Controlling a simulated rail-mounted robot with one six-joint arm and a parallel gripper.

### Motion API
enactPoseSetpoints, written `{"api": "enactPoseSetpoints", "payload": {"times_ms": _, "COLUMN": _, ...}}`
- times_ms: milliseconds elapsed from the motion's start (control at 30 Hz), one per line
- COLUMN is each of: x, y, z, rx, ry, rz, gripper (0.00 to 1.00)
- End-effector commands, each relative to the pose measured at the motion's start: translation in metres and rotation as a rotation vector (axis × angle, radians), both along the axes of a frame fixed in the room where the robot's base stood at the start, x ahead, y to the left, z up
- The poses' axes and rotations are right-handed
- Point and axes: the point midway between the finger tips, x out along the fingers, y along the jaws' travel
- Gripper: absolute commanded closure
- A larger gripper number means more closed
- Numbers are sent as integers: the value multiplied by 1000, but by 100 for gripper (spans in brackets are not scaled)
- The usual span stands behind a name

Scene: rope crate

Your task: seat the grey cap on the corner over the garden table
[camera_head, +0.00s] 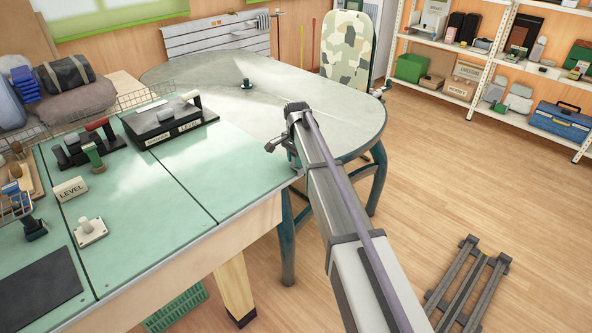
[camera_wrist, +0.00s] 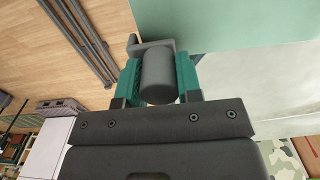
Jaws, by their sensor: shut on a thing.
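The grey cap (camera_wrist: 157,78) shows in the wrist view as a round grey grip with a flat angled piece beyond it. My gripper (camera_wrist: 158,88) is shut on the grip, one green finger on each side. The cap's angled piece covers the tip of the green bench corner in that view; I cannot tell whether it touches. In the head view my gripper (camera_head: 282,143) is by the near right corner of the green bench (camera_head: 236,190), which juts over the garden table (camera_head: 330,115). The cap is mostly unclear there.
A pale plate with a knob (camera_head: 90,231) and a LEVEL sign (camera_head: 70,189) are on the bench. A dark labelled tray (camera_head: 170,120) stands at its back edge. A small dark green item (camera_head: 247,84) stands on the garden table. The bench around my gripper is clear.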

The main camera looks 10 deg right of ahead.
Motion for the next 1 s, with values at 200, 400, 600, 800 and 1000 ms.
{"api": "enactPoseSetpoints", "payload": {"times_ms": 200, "x": 0, "y": 0, "z": -3, "rx": 0, "ry": 0, "rz": 0, "gripper": 100}}
{"api": "enactPoseSetpoints", "payload": {"times_ms": 400, "x": 0, "y": 0, "z": -6, "rx": 0, "ry": 0, "rz": 0, "gripper": 100}}
{"api": "enactPoseSetpoints", "payload": {"times_ms": 600, "x": 0, "y": 0, "z": -8, "rx": 0, "ry": 0, "rz": 0, "gripper": 100}}
{"api": "enactPoseSetpoints", "payload": {"times_ms": 800, "x": 0, "y": 0, "z": -9, "rx": 0, "ry": 0, "rz": 0, "gripper": 100}}
{"api": "enactPoseSetpoints", "payload": {"times_ms": 1000, "x": 0, "y": 0, "z": -9, "rx": 0, "ry": 0, "rz": 0, "gripper": 57}}
